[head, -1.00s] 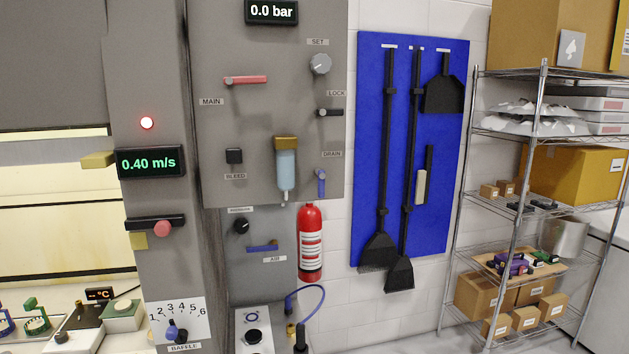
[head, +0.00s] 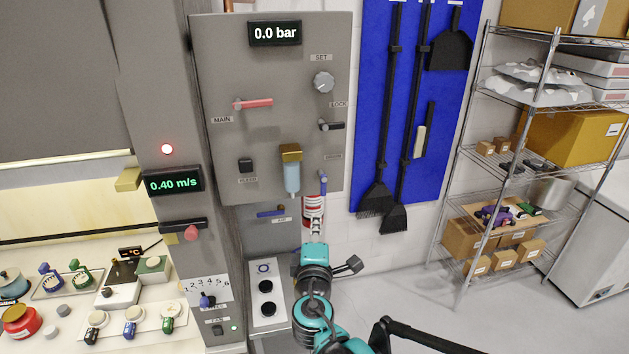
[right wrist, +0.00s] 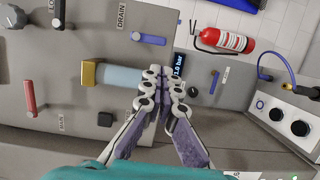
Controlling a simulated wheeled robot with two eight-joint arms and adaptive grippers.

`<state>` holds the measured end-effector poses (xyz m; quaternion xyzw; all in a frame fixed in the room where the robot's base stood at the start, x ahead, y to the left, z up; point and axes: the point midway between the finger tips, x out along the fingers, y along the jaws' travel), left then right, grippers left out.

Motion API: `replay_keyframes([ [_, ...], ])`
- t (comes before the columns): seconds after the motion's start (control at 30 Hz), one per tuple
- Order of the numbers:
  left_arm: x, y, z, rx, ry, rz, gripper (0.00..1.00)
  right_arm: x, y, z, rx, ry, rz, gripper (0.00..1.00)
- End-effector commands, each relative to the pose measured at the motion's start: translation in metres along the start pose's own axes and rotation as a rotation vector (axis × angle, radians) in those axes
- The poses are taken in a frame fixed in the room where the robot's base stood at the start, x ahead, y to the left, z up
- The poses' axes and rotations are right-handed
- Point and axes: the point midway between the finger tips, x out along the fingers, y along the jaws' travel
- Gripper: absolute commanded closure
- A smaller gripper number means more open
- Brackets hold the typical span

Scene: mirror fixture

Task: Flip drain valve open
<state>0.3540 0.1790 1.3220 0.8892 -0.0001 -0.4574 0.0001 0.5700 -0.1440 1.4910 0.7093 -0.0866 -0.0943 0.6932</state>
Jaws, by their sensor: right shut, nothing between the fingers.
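The drain valve is a short blue lever (head: 323,182) at the lower right of the grey panel, under the DRAIN label (head: 332,156). It hangs straight down. In the right wrist view, which is turned sideways, the lever (right wrist: 150,39) lies beside its DRAIN label (right wrist: 122,15). My right gripper (head: 316,222) is below the lever and in front of the fire extinguisher. In the wrist view its fingertips (right wrist: 163,76) are together, empty and apart from the lever. My left gripper is not in view.
The filter with a clear bowl (head: 291,176) hangs left of the drain lever. A blue lever (head: 271,212) marked AIR is on the lower panel. The red fire extinguisher (head: 313,204) is partly hidden by my right gripper. Wire shelves (head: 480,150) stand far right.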

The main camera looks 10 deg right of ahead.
Motion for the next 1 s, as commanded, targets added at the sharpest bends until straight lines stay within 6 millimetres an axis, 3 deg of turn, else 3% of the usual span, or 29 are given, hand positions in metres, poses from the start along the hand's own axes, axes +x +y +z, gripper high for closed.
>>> replay_keyframes([
  [0.53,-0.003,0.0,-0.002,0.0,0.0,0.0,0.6,0.008,0.006,-0.005,-0.022,0.009,0.014,1.0],
  [1.0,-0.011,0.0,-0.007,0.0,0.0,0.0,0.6,0.086,0.007,-0.006,-0.022,0.009,0.014,1.0],
])
